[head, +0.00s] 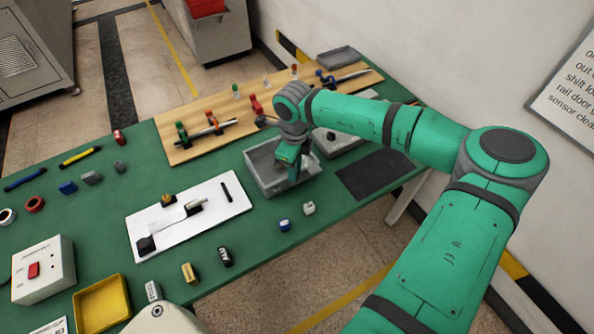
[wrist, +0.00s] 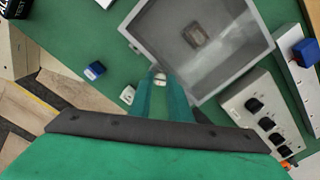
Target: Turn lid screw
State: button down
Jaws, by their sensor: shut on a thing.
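The grey box (head: 262,183) stands on the green table, below my arm's end in the head view. In the wrist view the grey box (wrist: 257,69) fills the upper middle, and a small brownish part shows inside it. A small pale, round screw head (wrist: 160,77) is at the box's near left corner, between my fingertips. My gripper (wrist: 160,84) is shut on this screw, at the box's edge. In the head view my gripper (head: 290,166) reaches down over the box's right side, and its fingertips and the screw are hidden. Whether a clear lid covers the box, I cannot tell.
A grey switch unit (wrist: 262,115) stands close beside the box. A wooden board (head: 180,150) with clamps and rods lies behind it. A white board (head: 222,212) with small parts lies to the left. Small blue (head: 285,225) and white (head: 308,208) blocks lie in front.

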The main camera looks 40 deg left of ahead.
jog(key=n, duration=0.5)
jog(key=shift+s+a+n, duration=0.2)
jog(key=shift+s+n, duration=0.2)
jog(key=shift+d+f+n, duration=0.1)
jog(key=shift+n, duration=2.1)
jog(key=shift+w, duration=0.1)
jog(key=c, duration=1.6)
grip_release()
jog(key=shift+d, duration=0.1)
jog(key=shift+c, duration=0.2)
jog(key=shift+w, duration=0.1)
jog(key=shift+r, duration=0.6)
notch_tip(320, 180, up, 10)
